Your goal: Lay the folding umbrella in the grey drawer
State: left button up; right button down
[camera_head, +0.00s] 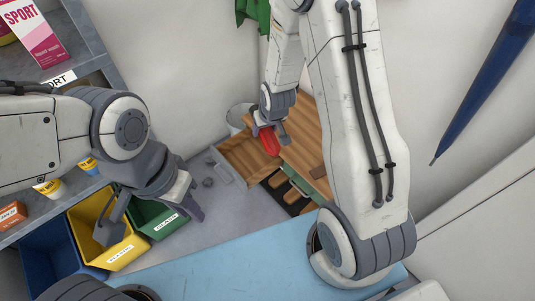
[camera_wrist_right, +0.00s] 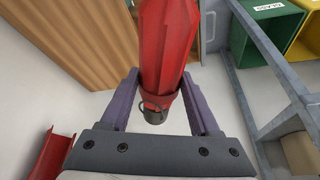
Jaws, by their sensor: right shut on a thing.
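The red folding umbrella (camera_head: 269,143) is in my right gripper (camera_head: 268,128). In the right wrist view the umbrella (camera_wrist_right: 167,45) runs between the two fingers, its handle end with a loop toward the palm. The grey drawer (camera_head: 228,166) stands open with a wooden inside; no object shows in the visible part. The umbrella appears over its back right part in the head view; I cannot tell its height above the drawer. My left gripper (camera_head: 152,222) is open and empty, over the yellow and green bins.
The wooden cabinet (camera_head: 307,135) holds a second open drawer with a green front (camera_head: 312,188), right of the grey one. Blue, yellow (camera_head: 122,246) and green (camera_head: 146,216) bins stand at lower left. A light-blue surface (camera_head: 225,262) lies in front. A closed blue umbrella (camera_head: 480,85) is at right.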

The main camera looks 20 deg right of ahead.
aim_at(247, 162)
jog(key=i, duration=0.95)
